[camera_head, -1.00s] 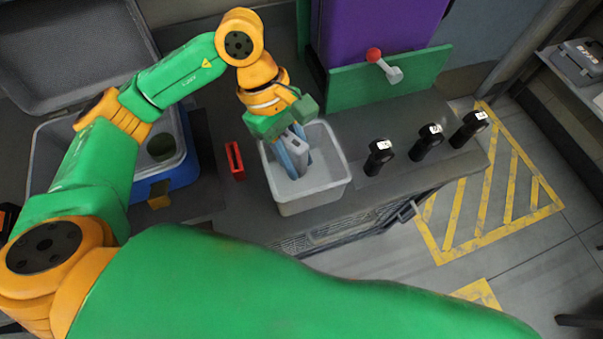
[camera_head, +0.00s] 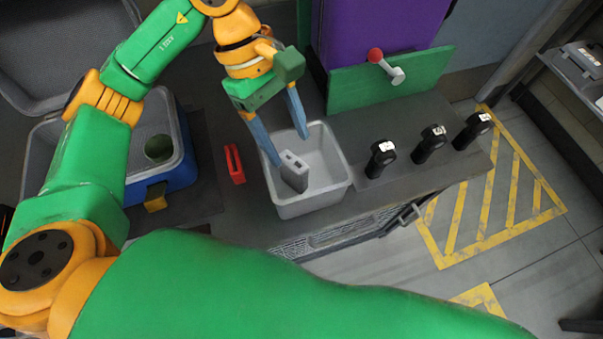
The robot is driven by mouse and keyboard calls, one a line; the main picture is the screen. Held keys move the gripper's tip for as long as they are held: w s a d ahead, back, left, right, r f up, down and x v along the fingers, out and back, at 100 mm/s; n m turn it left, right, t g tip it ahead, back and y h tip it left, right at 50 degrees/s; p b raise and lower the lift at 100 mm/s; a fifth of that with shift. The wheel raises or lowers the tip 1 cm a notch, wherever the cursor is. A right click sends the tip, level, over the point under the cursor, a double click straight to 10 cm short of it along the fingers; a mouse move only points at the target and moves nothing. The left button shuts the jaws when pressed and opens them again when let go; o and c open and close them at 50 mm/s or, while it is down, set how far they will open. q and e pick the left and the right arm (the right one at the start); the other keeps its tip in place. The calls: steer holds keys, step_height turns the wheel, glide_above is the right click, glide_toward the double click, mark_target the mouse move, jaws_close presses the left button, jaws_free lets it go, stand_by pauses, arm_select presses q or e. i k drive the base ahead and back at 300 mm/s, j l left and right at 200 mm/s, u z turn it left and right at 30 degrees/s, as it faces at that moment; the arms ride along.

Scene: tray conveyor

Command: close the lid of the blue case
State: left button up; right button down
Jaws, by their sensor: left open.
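The blue case (camera_head: 180,178) stands at the left of the bench, partly hidden behind my left arm. Its grey lid (camera_head: 60,45) is raised open behind it. A yellow latch (camera_head: 156,197) shows on its front, and a dark green round thing (camera_head: 159,148) is inside. My left gripper (camera_head: 286,148) is open over the grey bin, its two blue fingers spread apart and empty. A small grey block (camera_head: 293,172) stands in the bin close to the left finger; I cannot tell whether they touch. My right gripper is not in view.
The light grey bin (camera_head: 318,206) stands at the bench's front edge. A red holder (camera_head: 234,163) lies between case and bin. Several black handles (camera_head: 381,160) stand to the right. A green panel with a red-knobbed lever (camera_head: 376,56) and a purple box (camera_head: 375,25) are behind.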

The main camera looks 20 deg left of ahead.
mark_target(47, 46)
steer(key=k, duration=1.5)
